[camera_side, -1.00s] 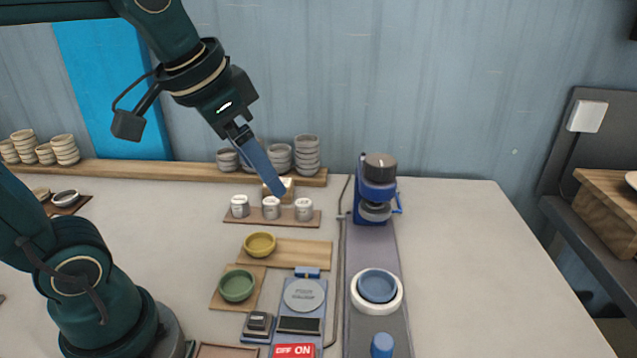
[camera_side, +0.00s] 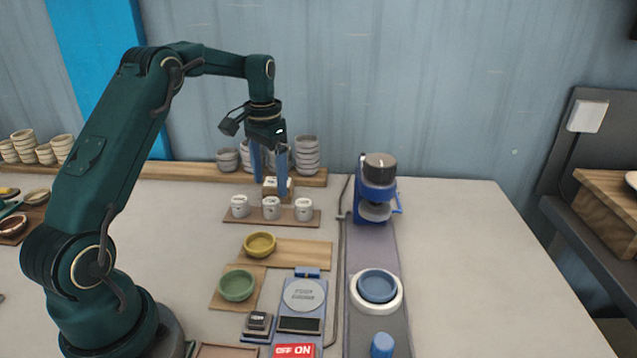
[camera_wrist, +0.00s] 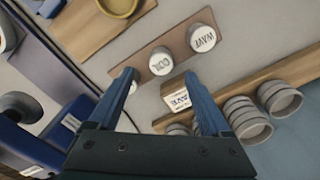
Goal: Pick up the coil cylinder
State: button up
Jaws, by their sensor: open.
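The coil cylinder (camera_side: 271,208) is a short, light grey cylinder with dark lettering, upright in the middle of a row of three on a brown board (camera_side: 231,217). In the wrist view, its lettered top (camera_wrist: 160,62) shows just beyond the fingertips. My gripper (camera_side: 269,178) points down with its two blue fingers apart, above and a little behind the row. It is empty and apart from the cylinder. In the wrist view, the fingers of my gripper (camera_wrist: 160,77) spread to either side of the view's middle.
The wave cylinder (camera_wrist: 202,38) stands beside the coil one; my finger partly hides a third. A small wooden block with a white label (camera_side: 277,185) sits behind the row, between the fingers. Stacked grey cups (camera_side: 306,155) stand on the back shelf. A yellow bowl (camera_side: 259,245) lies in front.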

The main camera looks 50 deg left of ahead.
aim_at(271, 201)
jog(key=shift+a+f, duration=0.1)
jog(key=shift+f, duration=2.45)
jog(key=shift+c, duration=0.4)
grip_shut()
jog(key=shift+r, duration=0.1)
